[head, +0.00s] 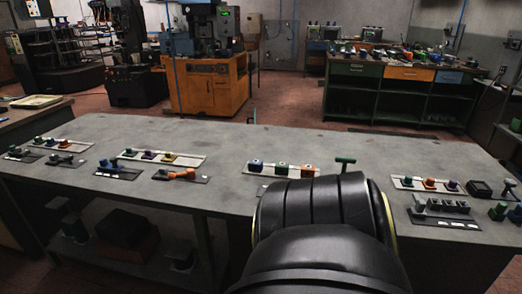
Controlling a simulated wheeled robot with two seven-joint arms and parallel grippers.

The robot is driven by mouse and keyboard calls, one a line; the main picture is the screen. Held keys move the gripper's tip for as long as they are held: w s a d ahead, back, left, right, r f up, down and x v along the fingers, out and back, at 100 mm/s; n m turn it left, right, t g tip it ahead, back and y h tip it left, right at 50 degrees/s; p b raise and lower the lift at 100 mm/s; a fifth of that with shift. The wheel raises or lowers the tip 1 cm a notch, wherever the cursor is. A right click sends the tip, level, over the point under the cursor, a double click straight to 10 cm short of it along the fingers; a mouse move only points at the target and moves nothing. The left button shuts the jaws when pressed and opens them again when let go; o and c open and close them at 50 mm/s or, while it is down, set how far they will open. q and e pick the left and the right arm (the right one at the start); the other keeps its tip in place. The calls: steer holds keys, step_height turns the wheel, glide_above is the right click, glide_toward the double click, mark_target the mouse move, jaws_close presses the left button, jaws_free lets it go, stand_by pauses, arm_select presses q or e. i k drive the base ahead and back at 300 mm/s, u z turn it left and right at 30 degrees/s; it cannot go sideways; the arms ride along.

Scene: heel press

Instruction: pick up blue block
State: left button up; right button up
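A small blue block (256,165) stands at the left end of a light strip tray (268,173) in the middle of the table, beside a green block (282,169) and an orange block (307,170). Neither gripper shows in the head view. A large black link of my own arm fills the lower middle and hides part of the table, including whatever lies just in front of the middle tray.
The grey worktable (225,210) has bare room left of the middle tray. More trays with small parts lie at left. A dark fixture (445,211) lies at right. Machines and benches stand behind.

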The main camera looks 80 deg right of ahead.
mark_target(256, 165)
steer(key=z, duration=1.85)
